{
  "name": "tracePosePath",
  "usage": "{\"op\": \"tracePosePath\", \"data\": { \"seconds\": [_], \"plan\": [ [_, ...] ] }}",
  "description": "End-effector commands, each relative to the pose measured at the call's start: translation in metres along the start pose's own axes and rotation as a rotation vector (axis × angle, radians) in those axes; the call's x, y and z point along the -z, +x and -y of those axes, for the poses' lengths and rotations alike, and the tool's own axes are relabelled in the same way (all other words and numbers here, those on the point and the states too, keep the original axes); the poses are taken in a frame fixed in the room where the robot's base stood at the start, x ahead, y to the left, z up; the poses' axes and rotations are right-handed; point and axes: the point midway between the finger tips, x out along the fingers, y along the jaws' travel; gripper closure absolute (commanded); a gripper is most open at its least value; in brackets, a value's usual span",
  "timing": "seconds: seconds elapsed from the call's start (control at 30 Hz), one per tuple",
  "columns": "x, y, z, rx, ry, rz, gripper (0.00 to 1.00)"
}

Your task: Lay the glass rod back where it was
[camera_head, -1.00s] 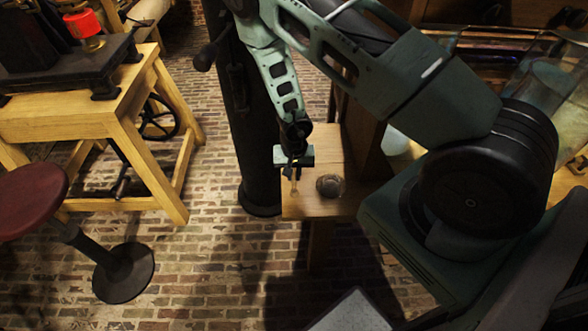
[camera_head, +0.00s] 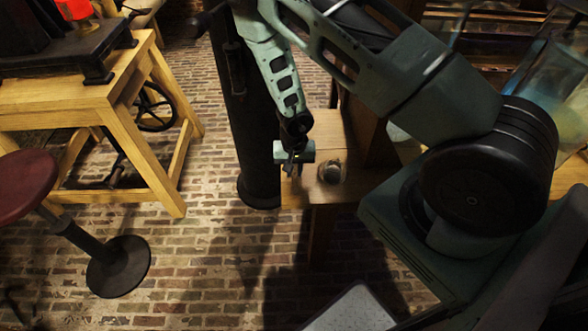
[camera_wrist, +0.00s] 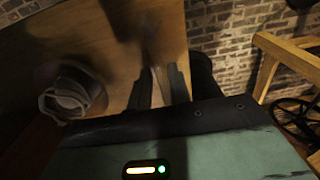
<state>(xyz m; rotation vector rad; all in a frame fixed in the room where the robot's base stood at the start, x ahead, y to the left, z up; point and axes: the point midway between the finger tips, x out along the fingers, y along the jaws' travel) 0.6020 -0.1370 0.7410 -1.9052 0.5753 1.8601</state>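My gripper (camera_head: 297,168) points down over the near left part of a small wooden stand (camera_head: 318,193). In the wrist view its two dark fingers (camera_wrist: 161,72) show with a narrow gap between them. A pale strip shows in that gap, but I cannot tell whether it is a glass rod or the wood behind. I cannot make out the glass rod clearly in either view.
A round grey-brown object (camera_head: 332,171) stands on the stand just right of my gripper; the wrist view shows it at left (camera_wrist: 73,94). A yellow wooden bench (camera_head: 120,90) and red-seated stool (camera_head: 28,185) are at left. Glassware (camera_head: 555,75) is at far right.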

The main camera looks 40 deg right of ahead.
Motion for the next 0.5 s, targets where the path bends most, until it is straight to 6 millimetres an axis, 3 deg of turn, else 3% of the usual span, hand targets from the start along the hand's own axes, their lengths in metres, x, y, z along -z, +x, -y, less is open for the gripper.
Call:
{"op": "tracePosePath", "data": {
  "seconds": [0.33,0.5],
  "plan": [
    [0.0,-0.001,0.0,0.0,0.0,0.0,0.62],
    [0.001,-0.013,0.001,0.003,0.001,-0.001,0.62]
  ]
}}
